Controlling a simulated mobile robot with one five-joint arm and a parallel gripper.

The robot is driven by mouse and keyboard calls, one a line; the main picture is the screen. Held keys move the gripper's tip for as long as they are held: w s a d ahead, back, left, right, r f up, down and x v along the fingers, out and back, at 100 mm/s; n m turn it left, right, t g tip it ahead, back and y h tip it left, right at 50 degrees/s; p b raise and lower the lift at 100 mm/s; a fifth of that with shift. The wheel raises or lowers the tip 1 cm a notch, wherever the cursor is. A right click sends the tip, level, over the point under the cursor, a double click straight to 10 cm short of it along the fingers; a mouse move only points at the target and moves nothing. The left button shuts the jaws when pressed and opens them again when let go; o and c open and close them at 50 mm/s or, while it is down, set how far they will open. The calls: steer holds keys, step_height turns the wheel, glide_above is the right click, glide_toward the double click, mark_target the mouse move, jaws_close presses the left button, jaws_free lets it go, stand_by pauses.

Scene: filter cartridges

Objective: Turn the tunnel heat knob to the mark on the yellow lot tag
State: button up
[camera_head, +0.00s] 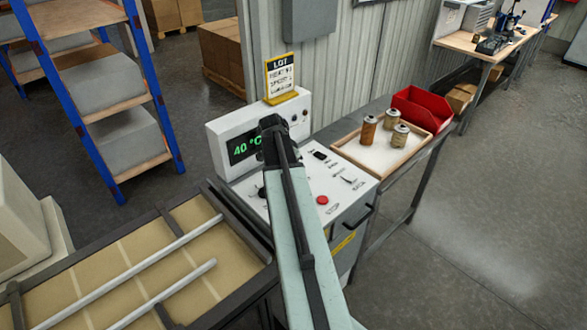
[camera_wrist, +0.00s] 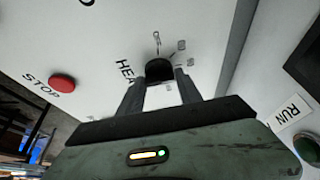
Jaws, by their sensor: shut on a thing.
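The heat knob (camera_wrist: 159,67) is a black round knob on the white panel in the wrist view. Part of the word HEAT and several small marks show around it. My gripper (camera_wrist: 160,80) is shut on the knob, one finger on each side. Its pointer is too dark to read. In the head view my arm hides much of the panel, and I cannot make out the grip there. The yellow lot tag (camera_head: 281,78) stands on top of the control box. Its heading reads LOT and a heat line is below, its value too small to read. The green display (camera_head: 243,146) reads 40 °C.
A red STOP button (camera_head: 322,199) and small switches are on the panel right of my arm. A wooden tray (camera_head: 345,150) with 3 cartridges and a red bin (camera_head: 424,108) stand to the right. A conveyor (camera_head: 130,262) is at lower left. A green RUN button (camera_wrist: 307,149) shows in the wrist view.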

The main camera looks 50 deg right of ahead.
stand_by(0.4)
steer(key=o, duration=1.3)
steer(key=shift+o, duration=0.2)
steer(key=p+v, duration=0.7)
steer(key=v, duration=0.1)
steer(key=shift+f, duration=0.1)
